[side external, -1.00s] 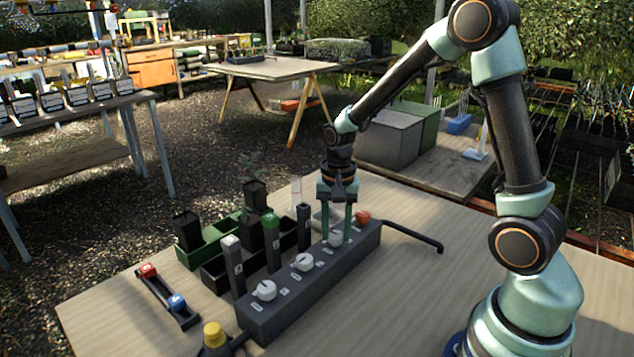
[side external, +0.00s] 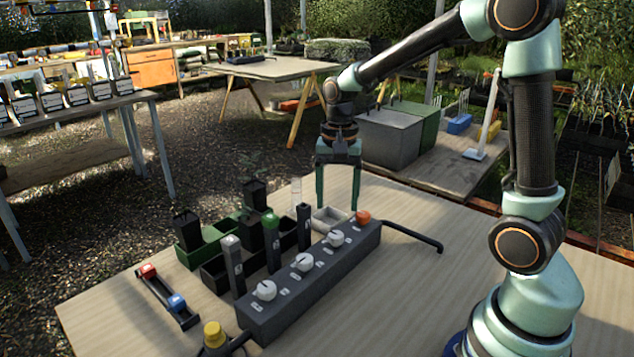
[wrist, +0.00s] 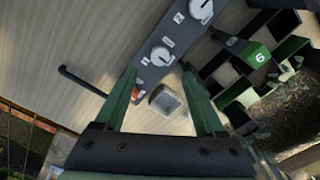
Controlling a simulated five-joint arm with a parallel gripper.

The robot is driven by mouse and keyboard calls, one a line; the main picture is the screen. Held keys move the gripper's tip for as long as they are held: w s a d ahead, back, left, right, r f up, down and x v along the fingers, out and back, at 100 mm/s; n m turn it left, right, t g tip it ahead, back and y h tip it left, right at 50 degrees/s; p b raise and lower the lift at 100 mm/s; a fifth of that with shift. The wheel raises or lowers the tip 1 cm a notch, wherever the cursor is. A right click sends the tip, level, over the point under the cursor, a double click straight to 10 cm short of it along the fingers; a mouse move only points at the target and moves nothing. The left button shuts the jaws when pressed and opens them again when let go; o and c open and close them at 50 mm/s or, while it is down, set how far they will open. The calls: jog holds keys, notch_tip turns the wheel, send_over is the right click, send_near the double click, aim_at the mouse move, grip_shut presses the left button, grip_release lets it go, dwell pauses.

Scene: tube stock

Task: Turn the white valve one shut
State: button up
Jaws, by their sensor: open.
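A long dark grey manifold block (side external: 310,287) lies on the table with white valve knobs along its top. The near knob (side external: 264,290), middle knob (side external: 303,262) and far knob (side external: 336,238) each have a small label beside them, too small to read for sure. The wrist view shows the far knob (wrist: 161,56) and the middle knob (wrist: 201,8). An orange cap (side external: 363,217) sits at the block's far end. My gripper (side external: 338,201) is open, empty and apart from the knobs, raised above the far end of the block. Its fingers spread wide in the wrist view (wrist: 158,71).
A small pale tray (wrist: 165,101) sits below my gripper. Left of the block are dark racks with upright tubes, one with a green cap (side external: 270,221). A bent dark pipe (side external: 412,236) runs off the far end. The table right of the block is clear.

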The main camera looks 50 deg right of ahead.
notch_tip(320, 180, up, 4)
jog(key=shift+r, duration=0.1)
dwell(0.4)
jog(key=s+a+r+n+t, duration=0.4)
jog(key=s+a+n+t, duration=0.1)
jog(key=s+n, duration=0.4)
jog(key=shift+a+r+n+t, duration=0.15)
jog(key=shift+a+n+t, duration=0.25)
jog(key=shift+n, duration=0.8)
